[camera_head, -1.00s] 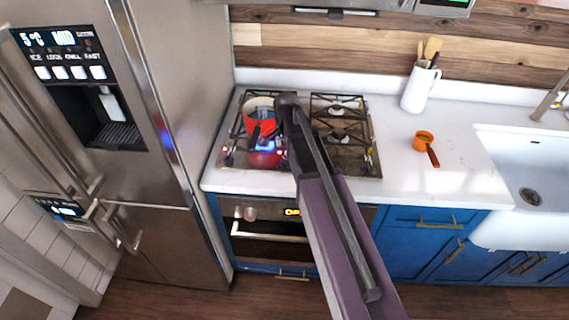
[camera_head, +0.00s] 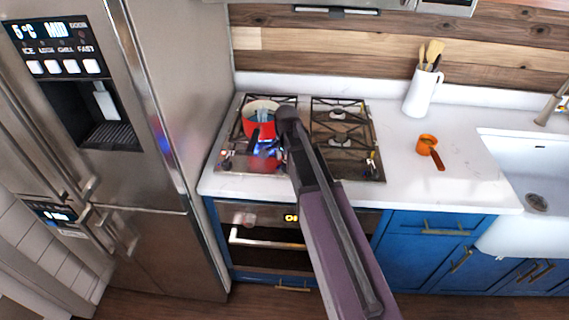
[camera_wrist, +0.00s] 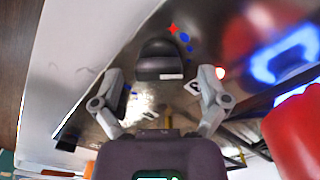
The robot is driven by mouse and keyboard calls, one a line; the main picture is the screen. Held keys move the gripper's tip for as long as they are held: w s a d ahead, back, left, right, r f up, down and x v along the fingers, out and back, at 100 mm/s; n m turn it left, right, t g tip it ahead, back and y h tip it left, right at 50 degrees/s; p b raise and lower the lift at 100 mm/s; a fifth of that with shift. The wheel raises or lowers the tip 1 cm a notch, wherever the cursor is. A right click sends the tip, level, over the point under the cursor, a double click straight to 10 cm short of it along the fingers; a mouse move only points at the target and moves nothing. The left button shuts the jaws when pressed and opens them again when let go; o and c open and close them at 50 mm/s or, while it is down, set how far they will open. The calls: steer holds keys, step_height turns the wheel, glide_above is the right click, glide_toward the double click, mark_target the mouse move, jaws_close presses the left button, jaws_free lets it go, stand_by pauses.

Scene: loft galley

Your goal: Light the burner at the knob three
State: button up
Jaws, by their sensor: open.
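In the wrist view a dark rounded knob (camera_wrist: 160,58) with a white mark stands on the shiny cooktop, between and just beyond the fingertips of my open gripper (camera_wrist: 160,76). The fingers hold nothing, and I cannot see contact with the knob. I cannot read the knob's number. A blue flame (camera_wrist: 285,62) burns to the right, beside a red pot (camera_wrist: 297,135). In the head view the red pot (camera_head: 261,122) sits on the left side of the cooktop (camera_head: 350,158), with blue glow below it. My arm hides my fingers and part of the cooktop there.
A white jug with utensils (camera_head: 421,92) and an orange pan (camera_head: 427,143) stand on the counter right of the cooktop, before the sink (camera_head: 535,165). The steel fridge (camera_head: 170,90) borders the cooktop on the left. The oven (camera_head: 265,238) lies below.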

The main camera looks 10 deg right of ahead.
steer(key=c, duration=1.2)
steer(key=shift+o, duration=0.2)
steer(key=shift+n, duration=0.3)
steer(key=n, duration=1.1)
steer(key=shift+w, duration=0.1)
steer(key=shift+n, duration=0.3)
steer(key=o, duration=1.2)
steer(key=shift+c, duration=0.2)
